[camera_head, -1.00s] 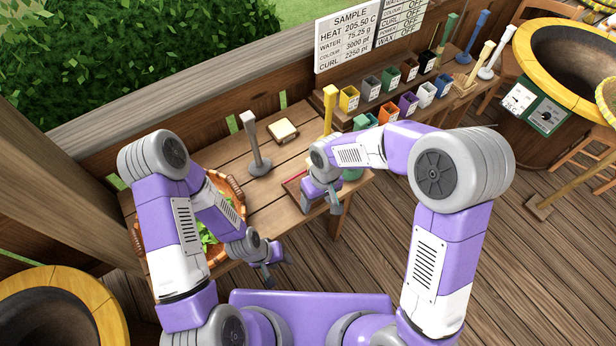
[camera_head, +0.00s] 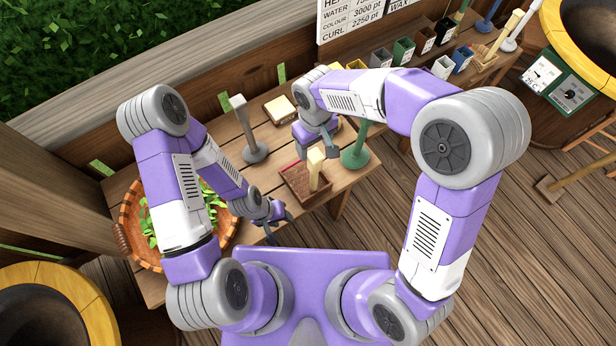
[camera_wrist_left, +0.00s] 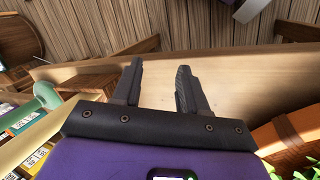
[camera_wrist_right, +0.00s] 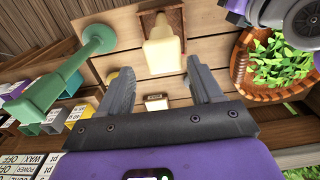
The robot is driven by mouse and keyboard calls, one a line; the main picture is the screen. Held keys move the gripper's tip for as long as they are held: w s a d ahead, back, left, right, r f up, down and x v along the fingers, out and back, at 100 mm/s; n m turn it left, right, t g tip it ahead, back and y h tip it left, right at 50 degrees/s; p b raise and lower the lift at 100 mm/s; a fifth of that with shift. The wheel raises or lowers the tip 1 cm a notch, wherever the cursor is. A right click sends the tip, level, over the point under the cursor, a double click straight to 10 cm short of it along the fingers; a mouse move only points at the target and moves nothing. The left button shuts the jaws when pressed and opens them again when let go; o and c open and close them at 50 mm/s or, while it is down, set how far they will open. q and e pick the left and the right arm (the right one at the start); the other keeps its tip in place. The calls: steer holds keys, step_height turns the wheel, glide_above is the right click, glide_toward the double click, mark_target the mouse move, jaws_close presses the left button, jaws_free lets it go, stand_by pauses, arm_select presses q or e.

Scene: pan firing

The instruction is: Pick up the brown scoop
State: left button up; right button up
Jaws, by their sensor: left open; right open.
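A brown rectangular scoop-like tray (camera_head: 297,184) lies on the wooden table, with a thick pale-cream handle (camera_head: 315,163) rising at its right side. I cannot tell whether the two are joined. In the right wrist view the cream handle (camera_wrist_right: 163,50) is ahead of the fingers, in front of the brown tray (camera_wrist_right: 176,17). My right gripper (camera_head: 328,148) is open and empty, just beyond the handle from my body. Its spread fingers also show in the right wrist view (camera_wrist_right: 160,85). My left gripper (camera_head: 283,226) is open and empty near the table's front edge; its fingers show in the left wrist view (camera_wrist_left: 157,85).
A green upright tool (camera_head: 356,152) stands just right of my right gripper. A basket of leaves (camera_head: 130,222) is at the left. Several coloured boxes (camera_head: 404,50) line the back right.

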steer(key=shift+w+f, duration=0.15)
steer(key=shift+f, duration=0.25)
steer(key=shift+s+f, duration=0.15)
steer(key=shift+s, duration=0.05)
steer(key=f, duration=0.4)
steer(key=s+f, duration=0.1)
steer(key=f, duration=0.1)
steer(key=shift+f, duration=0.1)
steer(key=shift+w+f, duration=0.1)
steer(key=shift+f, duration=0.25)
steer(key=shift+c, duration=0.2)
jaws_close()
